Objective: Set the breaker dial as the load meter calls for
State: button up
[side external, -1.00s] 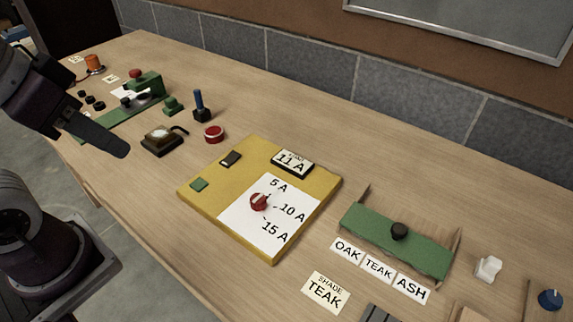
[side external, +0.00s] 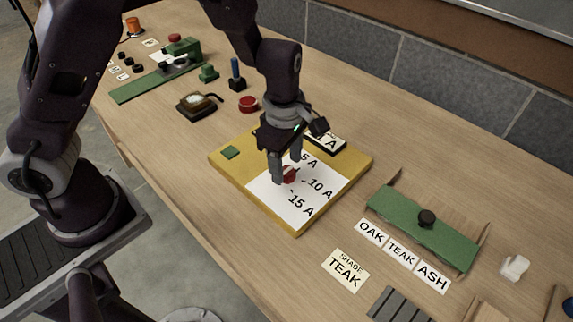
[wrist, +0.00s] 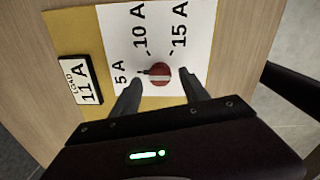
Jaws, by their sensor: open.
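The breaker dial is a red knob (side external: 289,175) on a white card marked 5 A, 10 A and 15 A, on a yellow board (side external: 352,170). The load meter (wrist: 79,80) reads 11 A; in the side view, my gripper partly hides the meter (side external: 328,143). My gripper (side external: 285,166) points down over the knob, open. In the wrist view its fingers (wrist: 163,86) are spread to either side of the knob; contact cannot be told.
A red button (side external: 248,104) and a black gauge (side external: 197,106) stand behind left. A green holder with a black knob (side external: 426,218), wood-name cards and a shade card (side external: 345,271) lie at right.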

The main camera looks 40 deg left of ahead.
jog(key=shift+f, duration=0.7)
grip_shut()
jog(key=shift+m, duration=0.3)
jog(key=m, duration=0.4)
jog(key=shift+w+m, duration=0.1)
jog(key=shift+m, duration=0.3)
jog(key=m, duration=0.6)
jog(key=shift+h, duration=0.3)
jog(key=m, duration=0.6)
jog(key=shift+w+m, duration=0.1)
jog(key=shift+m, duration=0.2)
jog(key=m, duration=0.5)
jog(key=shift+m+g, duration=0.3)
jog(key=shift+g, duration=0.1)
jog(key=shift+m, duration=0.3)
